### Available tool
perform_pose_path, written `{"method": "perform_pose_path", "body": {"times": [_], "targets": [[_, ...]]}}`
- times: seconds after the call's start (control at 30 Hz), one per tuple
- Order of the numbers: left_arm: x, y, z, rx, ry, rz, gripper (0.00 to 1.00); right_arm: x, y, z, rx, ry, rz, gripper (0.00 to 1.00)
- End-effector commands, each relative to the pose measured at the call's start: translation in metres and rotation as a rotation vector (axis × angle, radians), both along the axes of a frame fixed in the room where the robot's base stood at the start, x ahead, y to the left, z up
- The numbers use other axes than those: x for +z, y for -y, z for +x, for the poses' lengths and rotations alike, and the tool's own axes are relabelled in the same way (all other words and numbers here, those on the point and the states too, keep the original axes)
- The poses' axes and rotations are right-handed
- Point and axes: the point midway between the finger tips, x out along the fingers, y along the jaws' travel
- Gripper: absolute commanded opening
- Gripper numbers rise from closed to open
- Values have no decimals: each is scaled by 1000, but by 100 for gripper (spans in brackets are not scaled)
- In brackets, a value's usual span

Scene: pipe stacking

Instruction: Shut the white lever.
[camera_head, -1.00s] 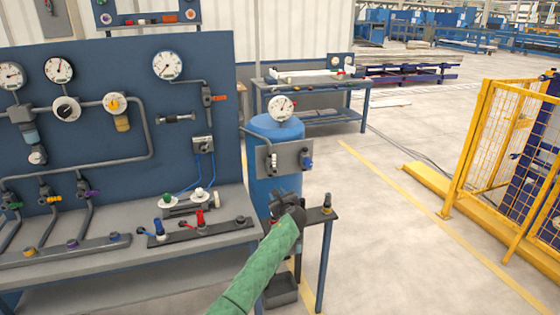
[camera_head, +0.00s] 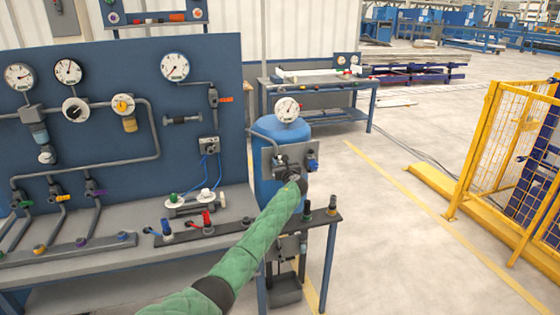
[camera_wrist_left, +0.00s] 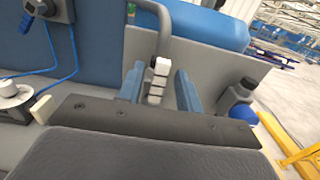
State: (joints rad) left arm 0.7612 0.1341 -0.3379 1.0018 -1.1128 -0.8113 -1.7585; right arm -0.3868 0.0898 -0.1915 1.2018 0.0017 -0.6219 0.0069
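The white lever (camera_wrist_left: 161,67) stands up from a grey valve on the panel in the left wrist view. My left gripper (camera_wrist_left: 158,90) is open, with one blue-grey finger on each side of the lever; I cannot tell whether they touch it. In the head view my left gripper (camera_head: 288,166), on its green-sleeved arm, is in front of the grey plate (camera_head: 269,158) on the blue tank (camera_head: 268,133) and hides the lever there. My right gripper is not in view.
A blue-capped valve (camera_head: 312,158) sits on the plate just right of the gripper. A pressure gauge (camera_head: 286,109) tops the tank. The workbench (camera_head: 120,262) with pipes and valves is at left. Open floor lies to the right, before a yellow fence (camera_head: 490,150).

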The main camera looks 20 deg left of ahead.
Motion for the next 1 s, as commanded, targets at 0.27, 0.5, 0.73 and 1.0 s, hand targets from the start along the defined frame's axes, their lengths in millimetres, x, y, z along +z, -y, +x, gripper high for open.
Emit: {"method": "perform_pose_path", "body": {"times": [0.27, 0.5, 0.73, 1.0], "targets": [[0, -6, 9, 0, 0, 0, 35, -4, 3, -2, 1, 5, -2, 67], [0, -6, 9, 0, 1, -1, 30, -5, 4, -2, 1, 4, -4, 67], [0, -6, 8, 0, 1, -1, 0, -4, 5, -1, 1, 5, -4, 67], [0, -10, 10, 0, -7, 10, 0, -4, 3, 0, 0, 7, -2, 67]]}}
